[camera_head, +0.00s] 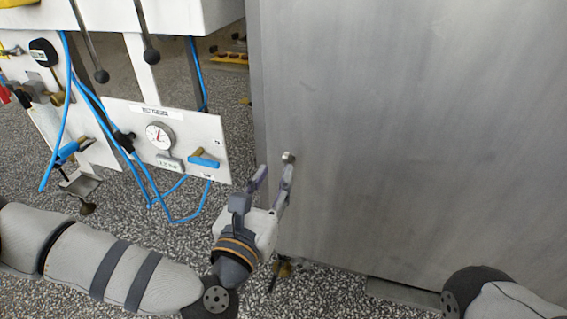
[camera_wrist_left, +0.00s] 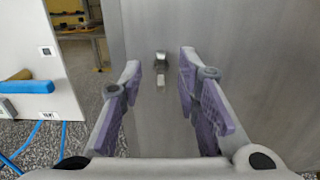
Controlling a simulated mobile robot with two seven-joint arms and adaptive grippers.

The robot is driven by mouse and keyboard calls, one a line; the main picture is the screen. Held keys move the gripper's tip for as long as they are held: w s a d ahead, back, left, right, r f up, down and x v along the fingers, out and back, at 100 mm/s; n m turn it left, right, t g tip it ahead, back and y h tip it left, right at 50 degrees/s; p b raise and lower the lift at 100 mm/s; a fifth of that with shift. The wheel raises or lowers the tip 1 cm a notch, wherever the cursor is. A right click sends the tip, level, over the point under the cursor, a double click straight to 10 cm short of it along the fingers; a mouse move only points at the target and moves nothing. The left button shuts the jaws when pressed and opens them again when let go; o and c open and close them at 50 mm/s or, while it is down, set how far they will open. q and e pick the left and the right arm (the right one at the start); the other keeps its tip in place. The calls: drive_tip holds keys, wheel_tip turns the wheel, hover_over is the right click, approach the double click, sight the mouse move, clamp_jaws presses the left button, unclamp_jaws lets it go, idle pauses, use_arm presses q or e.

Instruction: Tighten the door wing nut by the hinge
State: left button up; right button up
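The large brushed steel door (camera_head: 400,130) fills the right of the head view. A small metal fitting that looks like the wing nut (camera_head: 289,157) sits near its left edge, beside my left gripper's right fingertip; whether they touch cannot be told there. In the left wrist view the wing nut (camera_wrist_left: 160,58) stands out from the steel door (camera_wrist_left: 240,60), in line with the gap between my fingers. My left gripper (camera_head: 273,172) is open, fingers pointing to the door. In the wrist view the left gripper (camera_wrist_left: 160,76) has nothing between its pads. My right gripper is out of view.
To the left, a white panel (camera_head: 205,128) carries a round pressure gauge (camera_head: 159,135) and a blue-handled valve (camera_head: 204,160). Blue hoses (camera_head: 150,184) hang around it. The speckled floor (camera_head: 130,220) is open below. A yellow item (camera_head: 229,58) lies farther back.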

sight(285, 158)
use_arm(q)
drive_tip(key=b+x, duration=0.1)
drive_tip(key=x, duration=0.4)
drive_tip(key=shift+w+d+f, duration=0.1)
drive_tip(key=shift+w+f, duration=0.05)
drive_tip(key=shift+w+d, duration=0.15)
drive_tip(key=shift+w, duration=0.3)
clamp_jaws()
